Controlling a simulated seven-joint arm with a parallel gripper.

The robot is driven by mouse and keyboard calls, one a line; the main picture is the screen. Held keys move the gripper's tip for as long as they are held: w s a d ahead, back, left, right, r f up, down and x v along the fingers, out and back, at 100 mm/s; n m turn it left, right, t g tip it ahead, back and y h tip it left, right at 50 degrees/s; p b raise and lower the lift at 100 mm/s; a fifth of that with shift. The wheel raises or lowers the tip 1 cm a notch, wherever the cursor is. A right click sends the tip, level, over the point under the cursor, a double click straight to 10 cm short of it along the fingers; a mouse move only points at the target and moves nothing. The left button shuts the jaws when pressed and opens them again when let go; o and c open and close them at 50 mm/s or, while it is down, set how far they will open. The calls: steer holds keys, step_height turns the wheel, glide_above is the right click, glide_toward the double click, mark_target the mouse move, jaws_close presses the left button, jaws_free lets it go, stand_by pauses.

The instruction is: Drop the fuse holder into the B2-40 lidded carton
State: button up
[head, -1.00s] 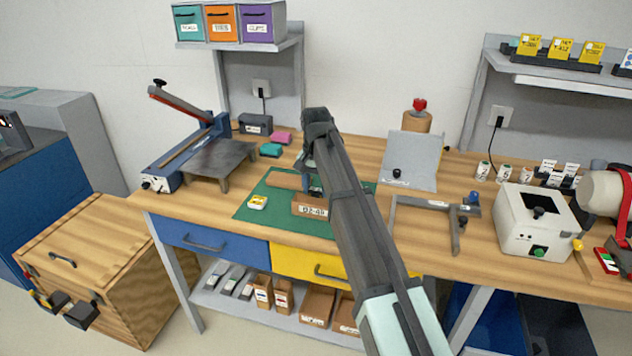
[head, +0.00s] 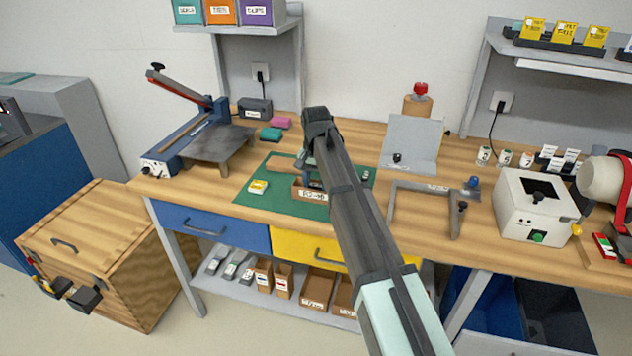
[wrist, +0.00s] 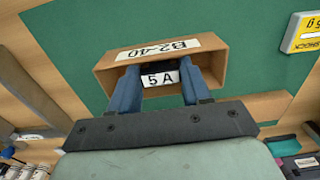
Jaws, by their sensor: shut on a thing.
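The B2-40 carton (wrist: 103,72) is a small brown open-topped box on the green mat; its label also shows in the head view (head: 314,196). My gripper (wrist: 160,78) has blue fingers reaching into the carton's opening. The fingers are shut on the fuse holder (wrist: 160,79), a dark piece with a white "5 A" label. The fuse holder appears within the carton's mouth between the walls; how far it is from the floor I cannot tell. In the head view my gripper (head: 308,178) stands over the carton, and my arm hides part of it.
A flat tan piece, possibly the lid, lies on the green mat (head: 268,203) behind the carton. A yellow labelled box (head: 258,187) stands to the left. A grey frame (head: 425,187) and a tilted grey panel (head: 412,140) stand to the right.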

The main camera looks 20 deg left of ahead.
steer(key=o, duration=1.1)
step_height(320, 180, up, 14)
stand_by(0.4)
